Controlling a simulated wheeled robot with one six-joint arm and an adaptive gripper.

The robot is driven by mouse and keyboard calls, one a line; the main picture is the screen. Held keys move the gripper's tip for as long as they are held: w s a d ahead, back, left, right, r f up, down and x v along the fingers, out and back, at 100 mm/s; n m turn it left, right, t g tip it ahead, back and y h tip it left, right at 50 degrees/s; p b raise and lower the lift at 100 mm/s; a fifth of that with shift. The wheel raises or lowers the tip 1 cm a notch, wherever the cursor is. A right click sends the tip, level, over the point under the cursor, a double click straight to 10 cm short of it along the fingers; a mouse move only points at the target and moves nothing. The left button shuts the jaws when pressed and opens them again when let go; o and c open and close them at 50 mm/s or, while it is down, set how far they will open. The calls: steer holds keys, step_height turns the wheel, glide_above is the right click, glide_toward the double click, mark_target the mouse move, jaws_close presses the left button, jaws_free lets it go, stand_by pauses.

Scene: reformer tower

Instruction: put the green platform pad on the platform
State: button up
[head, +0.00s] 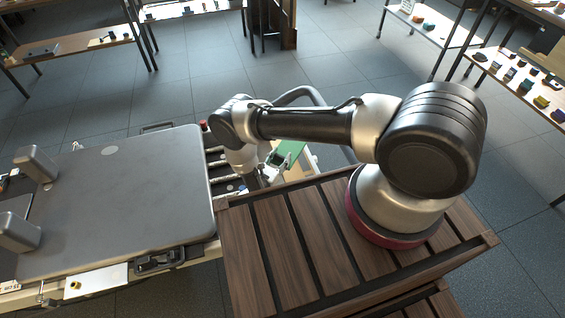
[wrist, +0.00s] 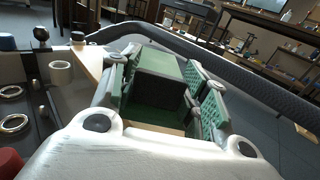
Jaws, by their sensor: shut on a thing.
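The green platform pad (head: 291,148) shows in the head view beyond the right end of the grey carriage, partly hidden by my arm. In the wrist view the pad (wrist: 158,64) is a dark green slab between the two textured green finger pads. My gripper (head: 279,159) is shut on it; it also shows in the wrist view (wrist: 165,92). A pale wooden surface (head: 300,166), which may be the platform, lies beside and below the pad in the head view. I cannot tell whether the pad touches it.
The grey carriage (head: 120,200) with two shoulder blocks fills the left. A dark curved bar (wrist: 230,65) runs close beyond my gripper. Springs (head: 222,165) lie between carriage and gripper. A slatted wooden box (head: 290,235) stands in front. Shelves (head: 530,80) stand at the right.

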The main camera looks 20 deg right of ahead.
mark_target(280, 164)
steer(key=shift+f, duration=2.1)
steer(key=shift+f, duration=0.15)
steer(key=o, duration=1.1)
steer(key=shift+a, duration=0.1)
